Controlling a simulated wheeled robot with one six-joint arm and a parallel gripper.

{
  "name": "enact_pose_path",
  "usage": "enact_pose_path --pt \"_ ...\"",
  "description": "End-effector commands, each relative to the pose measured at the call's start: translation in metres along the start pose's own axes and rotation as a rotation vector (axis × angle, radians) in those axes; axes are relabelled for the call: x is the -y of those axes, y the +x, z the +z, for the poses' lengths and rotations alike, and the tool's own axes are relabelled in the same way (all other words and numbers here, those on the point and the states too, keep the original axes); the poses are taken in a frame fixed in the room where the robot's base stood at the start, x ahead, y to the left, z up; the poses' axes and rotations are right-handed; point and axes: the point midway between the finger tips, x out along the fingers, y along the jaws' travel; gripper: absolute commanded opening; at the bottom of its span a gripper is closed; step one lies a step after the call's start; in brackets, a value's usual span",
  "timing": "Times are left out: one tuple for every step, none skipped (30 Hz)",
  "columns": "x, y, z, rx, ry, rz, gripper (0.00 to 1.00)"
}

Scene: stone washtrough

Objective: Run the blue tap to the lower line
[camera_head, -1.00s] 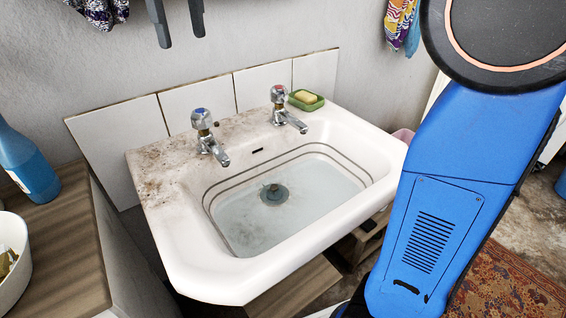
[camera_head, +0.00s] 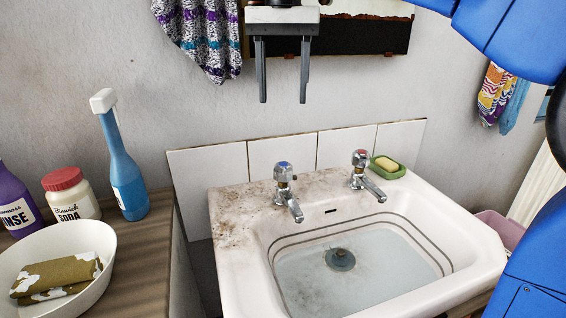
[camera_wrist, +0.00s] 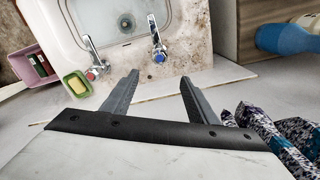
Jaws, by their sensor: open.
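The blue tap (camera_head: 284,178), chrome with a blue-marked top, stands at the left back of the white sink (camera_head: 232,262). It also shows in the wrist view (camera_wrist: 158,52). The red tap (camera_head: 362,170) is to its right. Clear water (camera_head: 365,275) lies in the basin over a dark round plug (camera_head: 340,259). Two dark lines (camera_head: 300,236) run round the basin wall, and the water surface looks below both. No stream shows from either spout. My gripper (camera_head: 283,98) is open and empty, pointing down above the blue tap, apart from it.
A green soap dish (camera_head: 388,168) sits on the sink's back right corner. On the left counter (camera_head: 150,250) stand a blue bottle (camera_head: 124,170), a soda jar (camera_head: 70,197) and a white bowl (camera_head: 95,290). A patterned towel (camera_head: 208,38) hangs left of my gripper.

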Motion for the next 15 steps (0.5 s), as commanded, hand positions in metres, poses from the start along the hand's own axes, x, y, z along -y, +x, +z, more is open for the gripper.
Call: enact_pose_path --pt "0.0 0.003 0.0 0.001 0.002 0.001 0.53" --pt "0.0 0.006 0.0 0.001 0.002 0.001 0.53" --pt "0.0 0.01 0.0 0.001 0.001 0.001 0.53" --pt "0.0 0.014 0.0 0.001 0.001 0.001 0.53" --pt "0.0 0.018 0.001 0.001 0.001 0.001 0.53" --pt "0.0 0.025 0.001 0.002 0.0 0.001 0.53" --pt "-0.001 0.03 0.001 0.002 0.0 0.001 0.53" --pt "-0.001 0.035 0.001 0.003 0.0 0.002 0.53" --pt "0.0 0.042 0.0 0.002 0.0 0.001 0.53" --pt "-0.001 0.048 0.001 0.003 0.0 0.002 0.53" --pt "-0.001 0.053 0.001 0.002 -0.001 0.001 0.53" --pt "-0.001 0.06 0.001 0.002 -0.001 0.002 0.53" --pt "-0.001 0.065 0.001 0.002 -0.001 0.002 0.53" --pt "-0.001 0.071 0.001 0.002 -0.001 0.001 0.53" --pt "-0.001 0.078 0.001 0.002 -0.001 0.001 0.53"
